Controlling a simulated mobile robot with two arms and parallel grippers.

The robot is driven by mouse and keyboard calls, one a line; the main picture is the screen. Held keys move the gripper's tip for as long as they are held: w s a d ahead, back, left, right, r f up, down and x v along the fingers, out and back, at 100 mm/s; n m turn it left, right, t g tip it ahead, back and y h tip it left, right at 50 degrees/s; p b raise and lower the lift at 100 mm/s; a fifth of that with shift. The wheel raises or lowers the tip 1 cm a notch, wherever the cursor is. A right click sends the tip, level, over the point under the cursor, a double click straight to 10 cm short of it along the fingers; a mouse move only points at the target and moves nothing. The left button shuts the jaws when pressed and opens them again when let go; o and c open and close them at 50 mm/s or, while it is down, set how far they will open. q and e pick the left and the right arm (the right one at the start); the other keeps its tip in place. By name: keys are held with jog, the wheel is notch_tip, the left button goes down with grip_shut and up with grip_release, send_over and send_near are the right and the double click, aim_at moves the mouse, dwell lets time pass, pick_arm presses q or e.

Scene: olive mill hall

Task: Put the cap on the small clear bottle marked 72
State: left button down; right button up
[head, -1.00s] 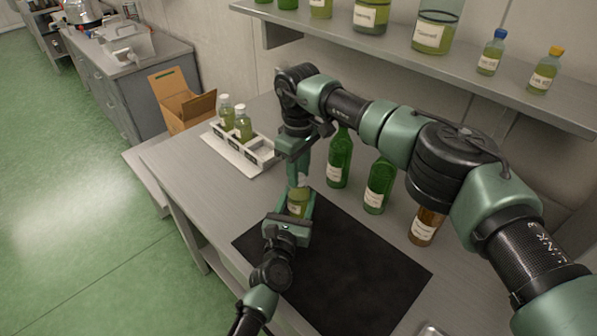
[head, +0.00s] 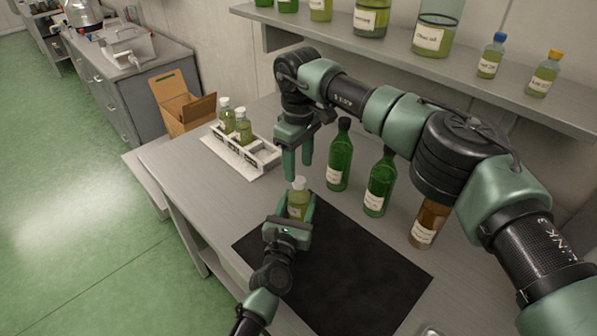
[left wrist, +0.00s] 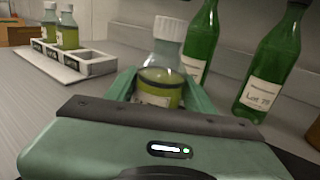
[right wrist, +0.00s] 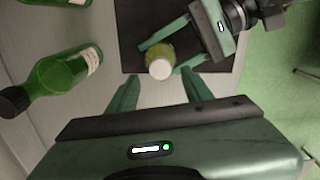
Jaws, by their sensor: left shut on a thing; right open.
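A small clear bottle (head: 298,205) with yellow-green liquid stands at the back-left corner of the black mat. My left gripper (head: 291,215) is shut on it; its fingers also show around the bottle (left wrist: 161,84) in the left wrist view. The white cap (head: 299,183) sits on the bottle's mouth; it shows from above in the right wrist view (right wrist: 160,69). My right gripper (head: 298,170) is open and empty, above and just behind the cap, apart from it. The number on the label cannot be read.
A white rack (head: 258,150) holds two capped bottles (head: 243,127) at the left. Two green bottles (head: 340,160) and a brown bottle (head: 428,222) stand to the right. A cardboard box (head: 184,108) is at the back left. The black mat (head: 340,270) is otherwise clear.

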jog(key=shift+r, duration=0.4)
jog(key=shift+c, duration=0.3)
